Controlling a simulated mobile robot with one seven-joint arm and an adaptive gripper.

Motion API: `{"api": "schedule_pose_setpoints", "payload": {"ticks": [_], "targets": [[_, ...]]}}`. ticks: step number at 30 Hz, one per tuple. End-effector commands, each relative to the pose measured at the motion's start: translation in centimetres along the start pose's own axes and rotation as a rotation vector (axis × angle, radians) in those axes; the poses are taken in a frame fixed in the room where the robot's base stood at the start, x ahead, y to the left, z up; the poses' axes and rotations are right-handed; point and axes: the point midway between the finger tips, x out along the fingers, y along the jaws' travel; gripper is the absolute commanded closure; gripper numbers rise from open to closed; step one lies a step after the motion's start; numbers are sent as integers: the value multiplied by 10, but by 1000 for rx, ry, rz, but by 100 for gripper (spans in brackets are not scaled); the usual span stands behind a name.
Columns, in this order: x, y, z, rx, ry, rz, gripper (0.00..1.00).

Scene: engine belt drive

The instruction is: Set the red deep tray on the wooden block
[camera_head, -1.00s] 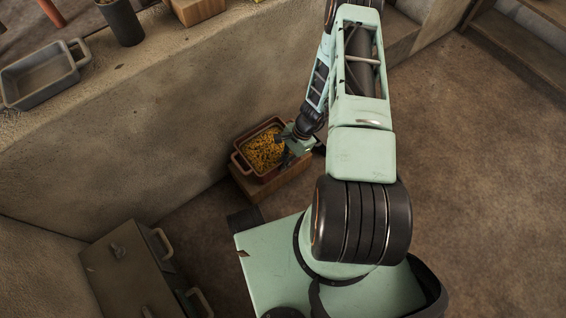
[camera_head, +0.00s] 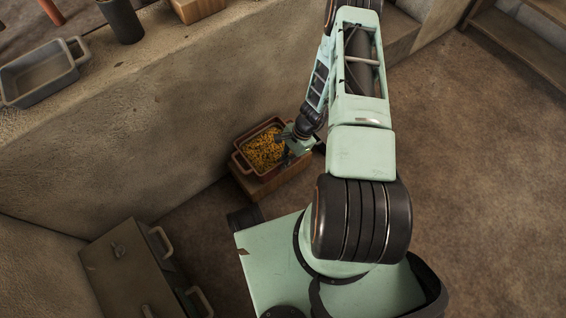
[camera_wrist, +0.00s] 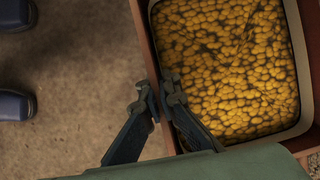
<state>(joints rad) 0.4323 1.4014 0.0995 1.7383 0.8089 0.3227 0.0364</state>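The red deep tray (camera_head: 240,163) is full of small yellow pieces. In the head view it is over the wooden block (camera_head: 270,188), level or nearly so; I cannot tell whether its whole base rests there. The block shows below its near side and to its right. My gripper (camera_head: 288,140) is at the tray's right side. In the wrist view the tray (camera_wrist: 149,45) fills the right half. The fingertips of my gripper (camera_wrist: 159,95) are close together, one on each side of the tray wall, and look shut on it. The tray's far side is partly cut off.
A grey tray (camera_head: 40,78) stands on the stone ledge (camera_head: 110,80) at upper left, with a dark cup (camera_head: 121,20) and another wooden block (camera_head: 198,8). A metal chest (camera_head: 130,265) with handles is at lower left. The floor at right is clear.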

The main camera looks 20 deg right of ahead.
Motion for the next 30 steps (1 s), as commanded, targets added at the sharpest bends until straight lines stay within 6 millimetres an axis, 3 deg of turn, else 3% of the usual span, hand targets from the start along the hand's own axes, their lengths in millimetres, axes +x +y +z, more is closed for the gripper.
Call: {"api": "schedule_pose_setpoints", "payload": {"ticks": [5,11,20,25,30], "targets": [[2,-1,0,-1,-2,-2,100],[2,0,-1,-1,-1,-1,77],[3,1,-1,1,1,1,75],[-11,0,-2,0,1,0,75],[-41,-1,-2,-1,3,-2,75]]}}
